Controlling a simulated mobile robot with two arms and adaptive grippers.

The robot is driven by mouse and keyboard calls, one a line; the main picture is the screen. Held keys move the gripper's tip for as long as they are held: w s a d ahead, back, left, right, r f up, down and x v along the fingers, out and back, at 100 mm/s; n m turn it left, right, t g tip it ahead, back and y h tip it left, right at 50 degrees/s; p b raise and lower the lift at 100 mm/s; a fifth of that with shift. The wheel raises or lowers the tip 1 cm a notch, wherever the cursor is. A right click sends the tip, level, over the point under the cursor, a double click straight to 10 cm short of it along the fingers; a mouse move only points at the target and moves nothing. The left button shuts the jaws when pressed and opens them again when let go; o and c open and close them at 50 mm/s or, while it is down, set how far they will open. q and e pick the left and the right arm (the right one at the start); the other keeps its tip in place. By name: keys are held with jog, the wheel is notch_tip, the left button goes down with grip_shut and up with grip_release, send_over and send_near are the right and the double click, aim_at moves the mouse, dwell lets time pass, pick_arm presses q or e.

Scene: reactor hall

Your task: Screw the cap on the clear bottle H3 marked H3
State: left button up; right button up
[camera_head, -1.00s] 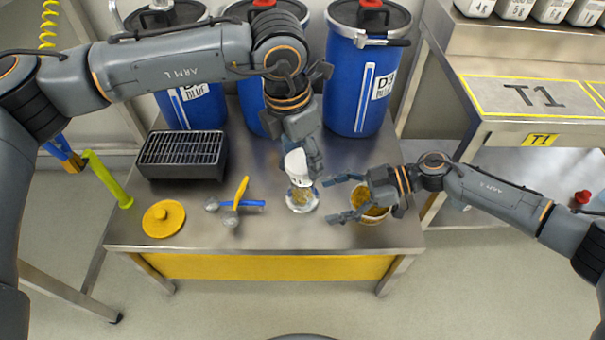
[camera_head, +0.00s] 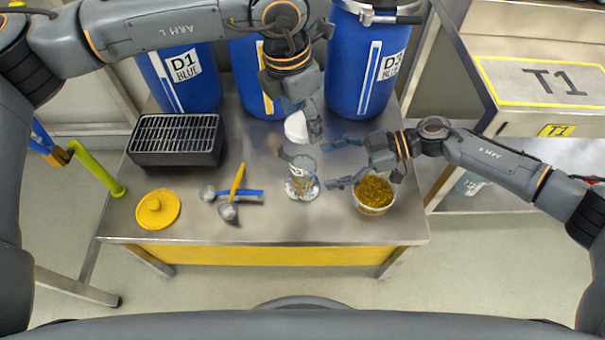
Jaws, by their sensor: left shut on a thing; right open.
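The clear bottle H3 (camera_head: 303,172) stands upright near the middle of the bench, with a small label and some yellow-brown contents low inside. Its top shows no cap on it. The white cap (camera_head: 296,127) is in my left gripper (camera_head: 298,122), which is shut on it, behind the bottle in the picture and apart from its mouth. My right gripper (camera_head: 338,163) is open, just right of the bottle. Its fingers point left at the bottle, one above the other in the picture; I cannot tell if they touch it.
A tub of yellow-brown granules (camera_head: 374,194) stands under my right gripper's wrist. Left are crossed tools (camera_head: 236,194), a yellow lid (camera_head: 158,209) and a black box with a grille (camera_head: 177,138). Blue drums (camera_head: 368,65) stand behind. Table T1 (camera_head: 545,85) is at right.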

aim_at(302, 173)
jog(key=x, duration=0.7)
grip_shut()
pick_arm(q)
jog(key=shift+f, duration=2.5)
